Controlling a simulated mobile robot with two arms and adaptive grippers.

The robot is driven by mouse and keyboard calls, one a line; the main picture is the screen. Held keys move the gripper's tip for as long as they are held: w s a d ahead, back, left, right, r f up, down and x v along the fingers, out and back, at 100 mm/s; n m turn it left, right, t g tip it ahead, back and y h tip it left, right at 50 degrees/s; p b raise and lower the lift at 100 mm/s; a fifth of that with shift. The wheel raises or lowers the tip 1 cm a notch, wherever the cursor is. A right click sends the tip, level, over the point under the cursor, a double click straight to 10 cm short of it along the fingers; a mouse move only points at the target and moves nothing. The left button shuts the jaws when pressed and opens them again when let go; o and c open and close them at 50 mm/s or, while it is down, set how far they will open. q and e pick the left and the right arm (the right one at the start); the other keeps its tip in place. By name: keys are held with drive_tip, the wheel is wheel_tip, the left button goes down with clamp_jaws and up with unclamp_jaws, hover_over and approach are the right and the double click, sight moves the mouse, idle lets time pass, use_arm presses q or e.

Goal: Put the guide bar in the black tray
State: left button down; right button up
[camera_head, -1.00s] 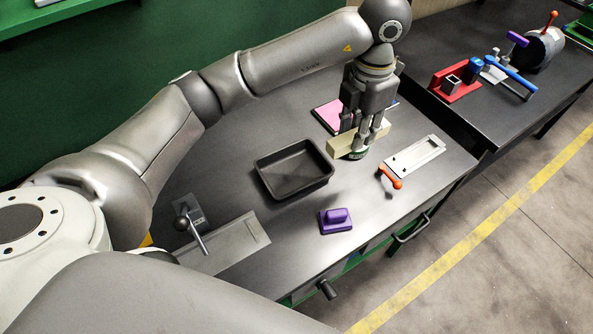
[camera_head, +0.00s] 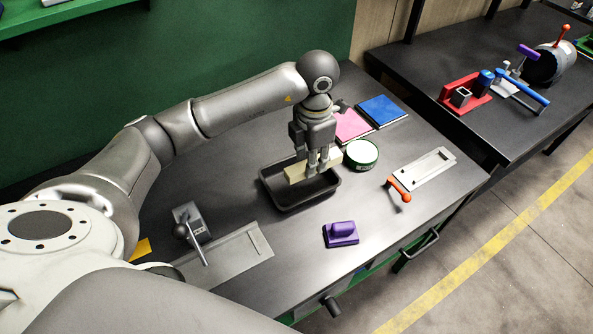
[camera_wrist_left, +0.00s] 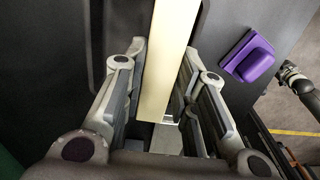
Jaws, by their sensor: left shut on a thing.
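The guide bar is a pale cream bar (camera_head: 297,172) held in my left gripper (camera_head: 317,172), above or inside the black tray (camera_head: 285,207). In the left wrist view the bar (camera_wrist_left: 168,60) runs between the two fingers of the left gripper (camera_wrist_left: 160,95). The tray (camera_wrist_left: 97,40) also shows there as a dark rim beside the bar. From these views I cannot tell whether the bar touches the tray floor. My right gripper is not in view.
A purple block (camera_head: 341,234) lies right of the tray. Metal plates with an orange handle (camera_head: 399,190) and a grey lever (camera_head: 190,228) flank the table.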

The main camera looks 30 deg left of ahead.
sight(297, 185)
use_arm(q)
drive_tip(key=a+f, duration=0.2)
drive_tip(key=f, duration=0.1)
drive_tip(key=shift+s+a+f+p, duration=0.3)
drive_tip(key=shift+a+f, duration=0.05)
drive_tip(key=shift+a, duration=0.05)
drive_tip(key=f, duration=0.1)
drive_tip(key=f+p, duration=0.1)
drive_tip(key=f, duration=0.1)
drive_tip(key=shift+s+a, duration=0.1)
drive_tip(key=shift+a, duration=0.2)
drive_tip(key=shift+f, duration=0.35)
drive_tip(key=shift+f, duration=0.1)
drive_tip(key=shift+f, duration=0.15)
drive_tip(key=c, duration=1.2)
unclamp_jaws()
drive_tip(key=shift+o, duration=0.2)
